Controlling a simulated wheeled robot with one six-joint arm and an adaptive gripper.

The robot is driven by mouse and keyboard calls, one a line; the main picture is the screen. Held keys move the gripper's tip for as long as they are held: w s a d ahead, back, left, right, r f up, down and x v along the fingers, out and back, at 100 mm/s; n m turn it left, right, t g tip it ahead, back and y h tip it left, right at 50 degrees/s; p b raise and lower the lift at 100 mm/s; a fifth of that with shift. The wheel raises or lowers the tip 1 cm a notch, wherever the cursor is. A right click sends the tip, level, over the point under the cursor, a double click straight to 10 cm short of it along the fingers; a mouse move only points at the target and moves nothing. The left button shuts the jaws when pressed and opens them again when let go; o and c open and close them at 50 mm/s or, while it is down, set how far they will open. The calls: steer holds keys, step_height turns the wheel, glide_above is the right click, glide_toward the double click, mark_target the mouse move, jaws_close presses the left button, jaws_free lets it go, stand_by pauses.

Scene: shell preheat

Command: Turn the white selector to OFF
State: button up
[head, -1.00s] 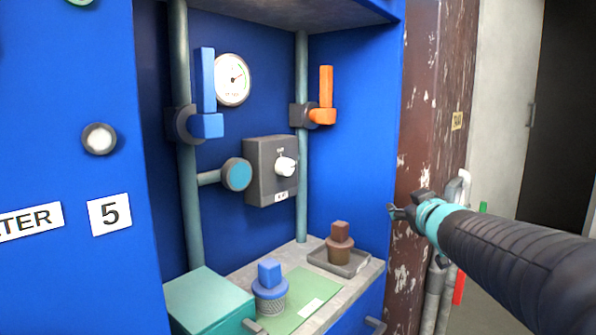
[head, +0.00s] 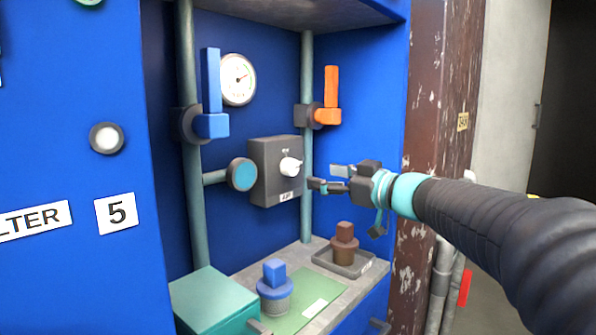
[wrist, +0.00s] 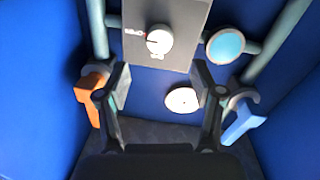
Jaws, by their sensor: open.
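The white selector (head: 290,167) is a round knob on the front of a grey box (head: 268,186) inside the blue cabinet. In the wrist view the selector (wrist: 159,40) lies ahead of my gripper, beyond the fingertips and between their lines. Small marks beside the knob are too blurred to read. My gripper (head: 325,180) is open and empty, to the right of the grey box in the head view, and apart from the knob. Both fingers (wrist: 161,82) show in the wrist view with a gap between them.
Blue (head: 211,100) and orange (head: 328,97) valve handles sit on pipes either side of the box. A gauge (head: 238,79) hangs above and a teal disc (head: 242,174) sits left. Below, the shelf holds a blue plug (head: 274,281), a brown plug (head: 343,244) and a teal box (head: 212,302).

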mark_target(294, 169)
steer(key=x, duration=0.9)
steer(key=c, duration=1.1)
steer(key=shift+c, duration=0.2)
